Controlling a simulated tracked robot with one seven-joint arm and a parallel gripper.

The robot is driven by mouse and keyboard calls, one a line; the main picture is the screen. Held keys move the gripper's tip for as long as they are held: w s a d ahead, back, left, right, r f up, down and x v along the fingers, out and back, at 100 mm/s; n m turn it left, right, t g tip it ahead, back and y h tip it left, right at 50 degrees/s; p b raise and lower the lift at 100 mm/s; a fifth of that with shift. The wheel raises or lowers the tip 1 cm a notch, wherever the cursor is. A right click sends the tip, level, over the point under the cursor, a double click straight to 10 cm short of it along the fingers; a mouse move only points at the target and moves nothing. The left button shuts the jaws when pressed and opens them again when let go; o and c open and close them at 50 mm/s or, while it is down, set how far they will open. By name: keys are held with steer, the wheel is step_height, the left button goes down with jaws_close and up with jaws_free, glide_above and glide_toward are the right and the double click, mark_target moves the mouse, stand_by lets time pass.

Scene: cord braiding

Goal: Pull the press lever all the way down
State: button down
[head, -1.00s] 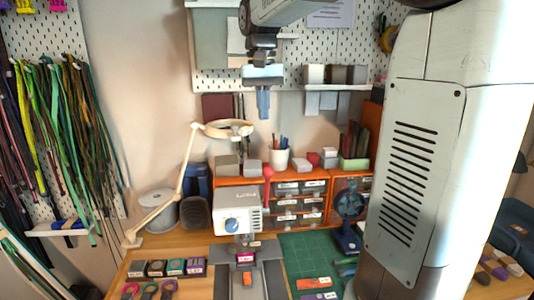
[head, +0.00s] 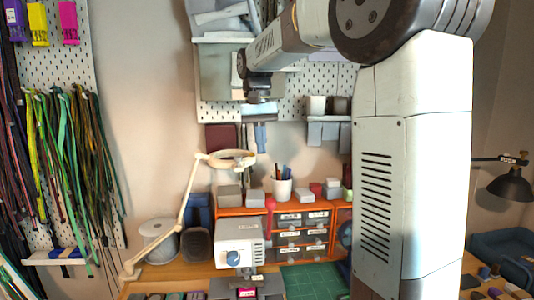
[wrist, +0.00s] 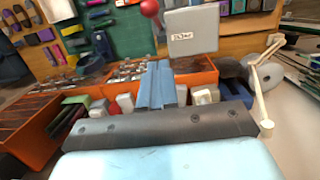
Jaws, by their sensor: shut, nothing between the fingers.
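The press (head: 240,243) is a pale box with a blue knob, on the bench at the lower middle of the head view. Its lever shows as a red ball (head: 270,203) on a short stem at the box's right side, pointing up. The red ball also shows in the wrist view (wrist: 149,8), near the top edge beside the pale press head (wrist: 192,30). My gripper (head: 260,146) is high above and behind the press in the picture, apart from the lever. Its blue fingers (wrist: 155,85) are shut and empty in the wrist view.
An orange drawer unit (head: 285,212) with a pen cup (head: 282,187) and small boxes stands behind the press. A jointed lamp (head: 185,200) stands to the left. A green mat (head: 312,278) lies right of the press. Pegboard and shelves are behind my gripper.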

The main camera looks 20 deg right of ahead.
steer(key=s+f, duration=0.4)
steer(key=f, duration=0.6)
steer(key=shift+s+d, duration=0.15)
steer(key=shift+s, duration=0.1)
steer(key=shift+f, duration=0.1)
